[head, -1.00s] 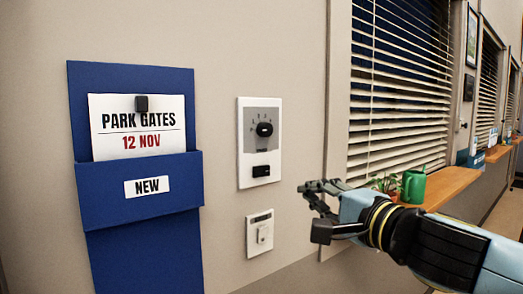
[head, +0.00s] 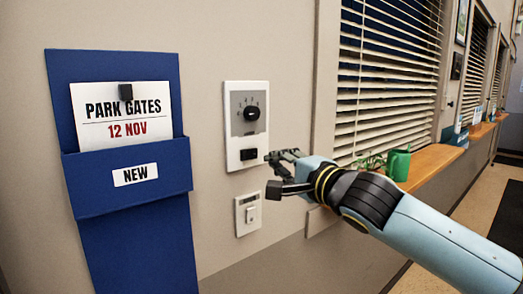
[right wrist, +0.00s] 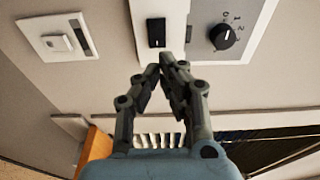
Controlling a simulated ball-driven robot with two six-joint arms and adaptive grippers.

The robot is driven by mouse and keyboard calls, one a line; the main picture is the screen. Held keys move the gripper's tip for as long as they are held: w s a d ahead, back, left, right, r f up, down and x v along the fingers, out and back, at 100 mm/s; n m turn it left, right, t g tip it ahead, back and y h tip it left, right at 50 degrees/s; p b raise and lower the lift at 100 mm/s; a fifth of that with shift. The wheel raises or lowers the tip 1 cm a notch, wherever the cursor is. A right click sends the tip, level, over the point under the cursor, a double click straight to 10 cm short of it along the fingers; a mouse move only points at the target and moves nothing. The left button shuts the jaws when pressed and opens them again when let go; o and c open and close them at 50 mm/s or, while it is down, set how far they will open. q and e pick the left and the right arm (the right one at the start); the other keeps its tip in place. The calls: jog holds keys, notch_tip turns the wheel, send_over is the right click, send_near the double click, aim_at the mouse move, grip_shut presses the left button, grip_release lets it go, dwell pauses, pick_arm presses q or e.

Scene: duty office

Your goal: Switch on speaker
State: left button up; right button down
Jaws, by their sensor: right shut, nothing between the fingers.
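The wall speaker panel (head: 235,157) is a white plate with a grey upper face. It carries a round black knob (head: 252,113) with a number scale and a small black rocker switch (head: 248,154) below. My right gripper (head: 269,157) is shut and empty, just right of the rocker switch in the head view. In the right wrist view the fingertips (right wrist: 163,62) meet just below the black rocker (right wrist: 156,32) in the picture, with the knob (right wrist: 222,37) to the right. I cannot tell whether they touch the panel. My left gripper is not in view.
A smaller white switch plate (head: 248,221) sits on the wall below the panel. A blue notice holder (head: 130,215) with a "PARK GATES" card (head: 150,98) hangs to the left. A wooden sill (head: 430,163) with a green watering can (head: 398,164) lies to the right.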

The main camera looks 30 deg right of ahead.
aim_at(257, 151)
jog(key=w+p, duration=0.2)
jog(key=w, duration=0.4)
jog(key=shift+w+d, duration=0.1)
jog(key=shift+w, duration=0.2)
jog(key=shift+w+d, duration=0.15)
jog(key=shift+w, duration=0.1)
jog(key=shift+r, duration=0.2)
jog(key=shift+f, duration=0.15)
